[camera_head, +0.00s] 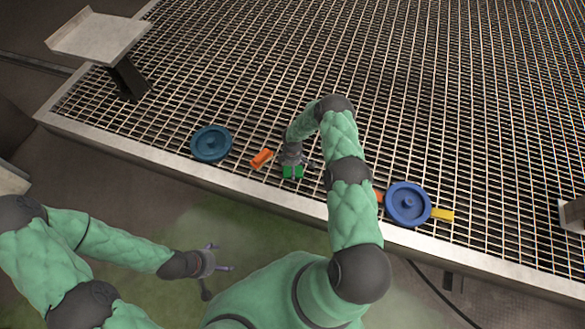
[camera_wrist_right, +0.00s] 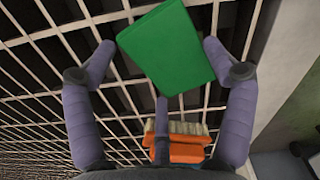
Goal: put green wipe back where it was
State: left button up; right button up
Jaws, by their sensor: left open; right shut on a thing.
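The green wipe (camera_head: 299,172) is at my right gripper (camera_head: 292,163), over the grating near the front rim of the turntable. In the right wrist view the wipe (camera_wrist_right: 166,46) is a flat green block, slightly tilted, between the two fingertips of my right gripper (camera_wrist_right: 160,50), which is shut on it. I cannot tell whether the wipe touches the grating. My left gripper (camera_head: 218,259) is open and empty, off the turntable at the lower left.
An orange brush-like block (camera_head: 262,158) lies just left of my right gripper; it also shows in the right wrist view (camera_wrist_right: 180,150). A teal disc (camera_head: 211,143) lies farther left. A blue disc (camera_head: 408,204) with a yellow piece (camera_head: 443,215) lies right. A raised plate (camera_head: 98,38) stands back left.

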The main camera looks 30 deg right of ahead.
jog(key=shift+w, duration=0.1)
jog(key=shift+f, duration=0.1)
jog(key=o, duration=0.9)
jog(key=shift+c, duration=0.2)
